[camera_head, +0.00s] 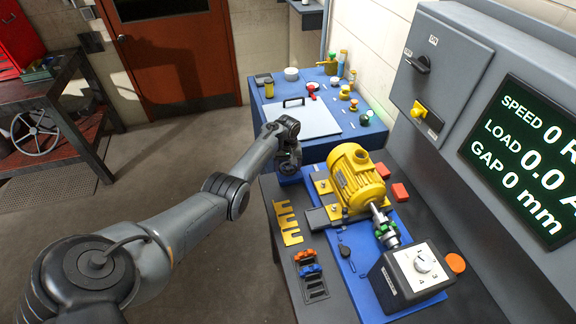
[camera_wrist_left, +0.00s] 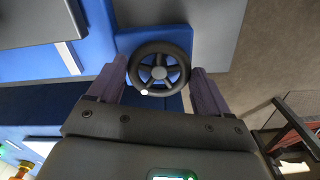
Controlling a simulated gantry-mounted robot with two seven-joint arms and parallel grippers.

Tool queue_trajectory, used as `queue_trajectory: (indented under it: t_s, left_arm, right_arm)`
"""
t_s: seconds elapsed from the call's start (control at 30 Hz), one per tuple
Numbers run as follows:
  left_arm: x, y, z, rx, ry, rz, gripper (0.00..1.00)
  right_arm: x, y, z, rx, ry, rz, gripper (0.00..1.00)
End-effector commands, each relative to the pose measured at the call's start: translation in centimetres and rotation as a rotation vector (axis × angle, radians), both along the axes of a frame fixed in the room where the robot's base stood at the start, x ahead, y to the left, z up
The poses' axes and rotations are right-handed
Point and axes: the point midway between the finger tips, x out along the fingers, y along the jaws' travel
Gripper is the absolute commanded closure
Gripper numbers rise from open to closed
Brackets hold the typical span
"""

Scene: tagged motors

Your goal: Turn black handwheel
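The black handwheel (camera_wrist_left: 160,67) shows in the left wrist view, with a round hub, several spokes and a white mark at the lower left of its rim. It is mounted on a blue surface. My left gripper (camera_wrist_left: 160,76) has one finger at each side of the rim; both fingers appear to touch it. In the head view my left gripper (camera_head: 290,160) is at the front of the rear blue bench, and the handwheel is hidden behind it there. My right gripper is in neither view.
A yellow motor (camera_head: 355,180) stands on the near bench, right of my left gripper. A grey control box (camera_head: 415,272) sits in front of it. The rear blue bench (camera_head: 262,108) carries a pale plate and small items. A cart (camera_head: 50,150) stands far left. The floor between is clear.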

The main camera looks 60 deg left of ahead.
Motion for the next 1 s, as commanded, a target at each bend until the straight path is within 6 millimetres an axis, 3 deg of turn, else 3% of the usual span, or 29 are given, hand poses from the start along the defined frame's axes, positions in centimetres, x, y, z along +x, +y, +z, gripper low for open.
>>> queue_trajectory:
  t_s: [0.47, 1.0]
  left_arm:
    - [-0.1, 0.0, 0.1, -0.001, 0.002, -0.082, 0.52]
    - [-0.2, 0.2, 0.1, -0.001, 0.001, -0.539, 0.52]
  right_arm:
    - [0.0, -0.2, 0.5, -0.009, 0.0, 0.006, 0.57]
    - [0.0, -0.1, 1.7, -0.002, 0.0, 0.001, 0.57]
